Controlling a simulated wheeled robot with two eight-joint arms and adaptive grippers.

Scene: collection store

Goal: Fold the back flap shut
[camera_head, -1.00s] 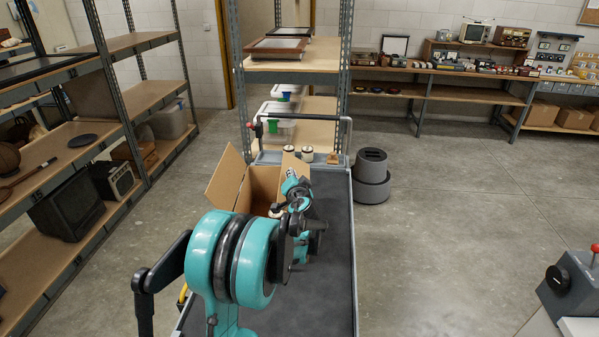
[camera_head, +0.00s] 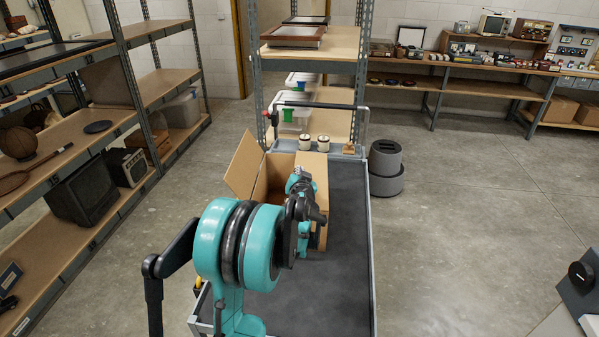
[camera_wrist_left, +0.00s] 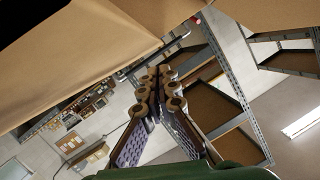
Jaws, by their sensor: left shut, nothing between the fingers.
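An open brown cardboard box (camera_head: 277,172) stands on the dark cart top in the head view. Its left flap (camera_head: 244,166) sticks up and outward. A tan panel (camera_head: 312,163) rises at its far right; I cannot tell whether this is the back flap. My left arm reaches over the box, and its wrist hides much of the opening and the fingers. In the left wrist view my left gripper (camera_wrist_left: 160,80) is shut and empty. Cardboard panels fill the upper left (camera_wrist_left: 75,50) and upper right (camera_wrist_left: 265,14), close to the fingers. My right gripper is out of view.
The cart (camera_head: 345,255) has bare room right of the box. Two cream-lidded jars (camera_head: 314,143) and a small wooden item (camera_head: 348,149) stand at its far end, before the handle. A grey round bin (camera_head: 386,168) stands right of the cart. Shelving lines the left and back.

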